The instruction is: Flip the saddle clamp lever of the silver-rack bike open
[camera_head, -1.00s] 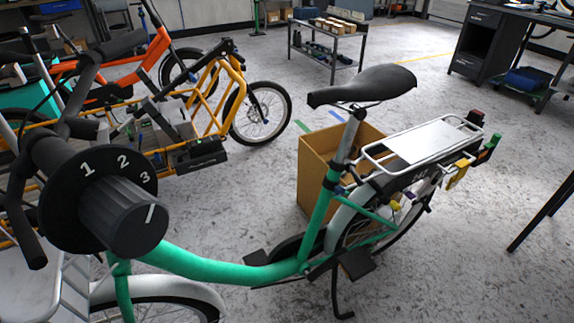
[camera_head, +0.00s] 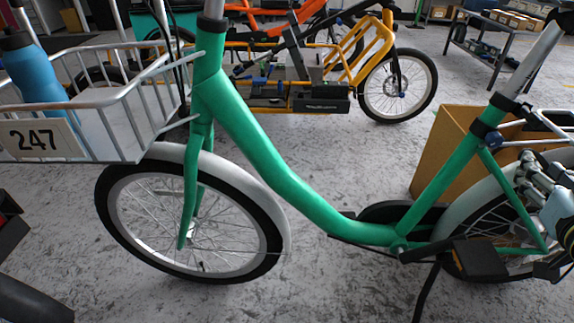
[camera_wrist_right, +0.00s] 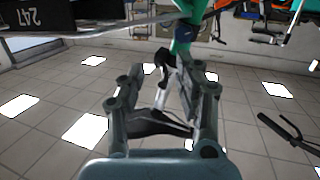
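The green bike (camera_head: 262,165) with the silver rack (camera_head: 555,119) fills the head view. Its saddle clamp (camera_head: 485,130) sits at the top of the seat tube, with a small blue lever part (camera_head: 494,139) beside it. The silver seat post rises above. The clamp also shows in the right wrist view (camera_wrist_right: 181,37), where the picture looks inverted. My right gripper (camera_head: 522,168) is to the right of and below the clamp, partly cut off by the picture edge. In the wrist view its fingers (camera_wrist_right: 162,78) are apart, with the dark saddle (camera_wrist_right: 158,124) visible between and beyond them. My left gripper is not in view.
A cardboard box (camera_head: 440,145) stands behind the seat tube. The front basket (camera_head: 125,110) holds a blue bottle (camera_head: 35,75) and bears a 247 plate (camera_head: 35,140). A yellow cargo bike (camera_head: 345,75) stands behind. Grey floor is open beneath the green frame.

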